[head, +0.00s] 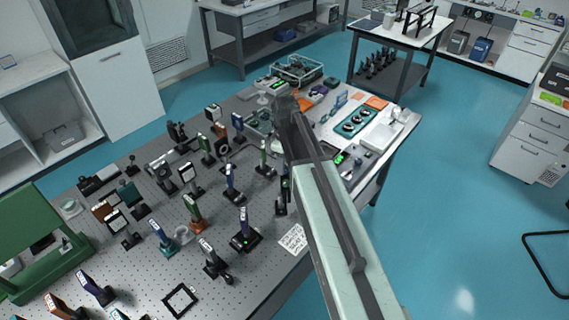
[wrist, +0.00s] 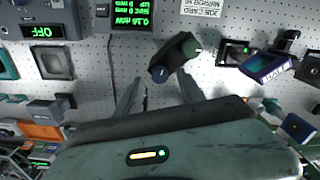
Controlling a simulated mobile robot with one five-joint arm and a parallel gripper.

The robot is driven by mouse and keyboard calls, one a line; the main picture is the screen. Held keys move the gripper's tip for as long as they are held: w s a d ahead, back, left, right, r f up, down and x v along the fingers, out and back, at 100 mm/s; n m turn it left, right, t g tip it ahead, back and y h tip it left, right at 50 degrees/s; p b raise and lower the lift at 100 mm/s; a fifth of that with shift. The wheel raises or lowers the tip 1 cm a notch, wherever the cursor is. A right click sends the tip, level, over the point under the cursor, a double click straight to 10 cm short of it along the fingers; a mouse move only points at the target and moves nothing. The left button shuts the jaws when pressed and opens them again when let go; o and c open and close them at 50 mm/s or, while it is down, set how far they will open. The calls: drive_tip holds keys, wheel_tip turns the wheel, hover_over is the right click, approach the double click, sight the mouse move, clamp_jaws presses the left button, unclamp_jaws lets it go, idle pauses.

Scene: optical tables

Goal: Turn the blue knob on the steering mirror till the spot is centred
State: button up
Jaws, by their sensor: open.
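In the wrist view, a dark mount (wrist: 174,58) stands just beyond my jaws, with a round blue knob (wrist: 159,73) on its near end and a green part (wrist: 191,45) at its far end. My gripper (wrist: 160,80) is open and empty, one finger on each side of the line to the knob. The knob sits near the gap between the fingertips; I cannot tell whether either finger touches it. In the head view, my arm crosses the table and hides part of it; I cannot make out the jaws or the knob there. I cannot make out the spot.
A unit reading OFF (wrist: 41,32) and a green-text display (wrist: 132,15) are in the wrist view. A blue-purple mount (wrist: 266,68) stands to the right. The perforated table (head: 150,270) holds many post-mounted optics left of my arm. A printed card (head: 293,239) lies near its edge.

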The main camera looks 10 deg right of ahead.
wheel_tip(320, 180, up, 6)
drive_tip(key=p, duration=0.5)
drive_tip(key=shift+r, duration=0.15)
drive_tip(key=s+m, duration=1)
drive_tip(key=s, duration=0.3)
wheel_tip(320, 180, down, 16)
drive_tip(key=s+b, duration=0.1)
drive_tip(key=b, duration=1.5)
drive_tip(key=shift+s+a+m, duration=0.25)
drive_tip(key=shift+s+m, duration=0.05)
